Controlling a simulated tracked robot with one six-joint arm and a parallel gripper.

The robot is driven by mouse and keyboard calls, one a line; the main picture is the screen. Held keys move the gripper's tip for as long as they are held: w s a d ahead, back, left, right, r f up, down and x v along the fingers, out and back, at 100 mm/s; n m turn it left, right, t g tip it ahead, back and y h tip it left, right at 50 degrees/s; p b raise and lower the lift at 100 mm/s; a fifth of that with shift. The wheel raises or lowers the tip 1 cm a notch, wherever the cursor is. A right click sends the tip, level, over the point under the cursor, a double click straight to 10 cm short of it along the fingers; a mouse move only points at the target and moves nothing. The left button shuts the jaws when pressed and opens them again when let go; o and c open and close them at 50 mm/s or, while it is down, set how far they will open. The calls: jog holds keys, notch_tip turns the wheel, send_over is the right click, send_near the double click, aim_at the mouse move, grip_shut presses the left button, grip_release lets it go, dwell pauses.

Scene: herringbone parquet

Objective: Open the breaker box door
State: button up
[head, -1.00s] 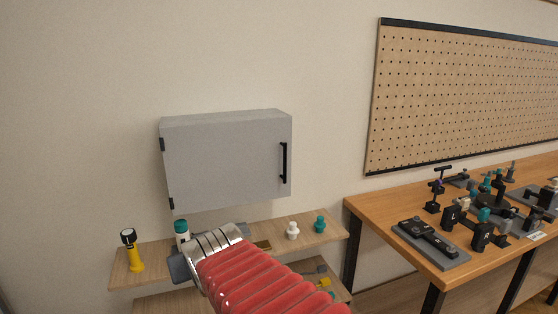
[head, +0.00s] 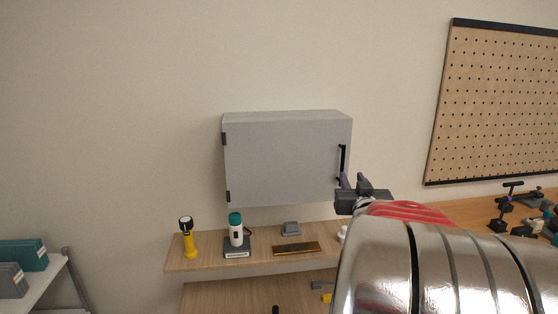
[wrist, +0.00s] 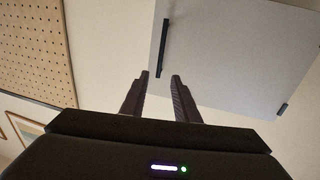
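The grey breaker box (head: 285,160) hangs on the wall with its door shut. Dark hinges show at its left edge and a black vertical handle (head: 342,162) at its right edge. In the wrist view the door (wrist: 235,50) fills the upper right, with the handle (wrist: 163,48) upright ahead of the fingers. My gripper (wrist: 158,78) is open, with a gap between its two dark fingers and nothing in it. In the head view my gripper (head: 352,183) is by the handle's lower end; whether it touches the handle I cannot tell.
A wooden shelf (head: 208,261) below the box holds a yellow flashlight (head: 189,238), a teal-topped bottle (head: 236,230) and small items. A workbench and a pegboard (head: 495,105) are at right. A shelf with teal boxes stands at lower left.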

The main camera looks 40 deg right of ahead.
aim_at(343, 160)
jog(key=shift+w, duration=0.1)
dwell(0.3)
jog(key=shift+x, duration=6.8)
jog(key=shift+c, duration=0.5)
grip_shut()
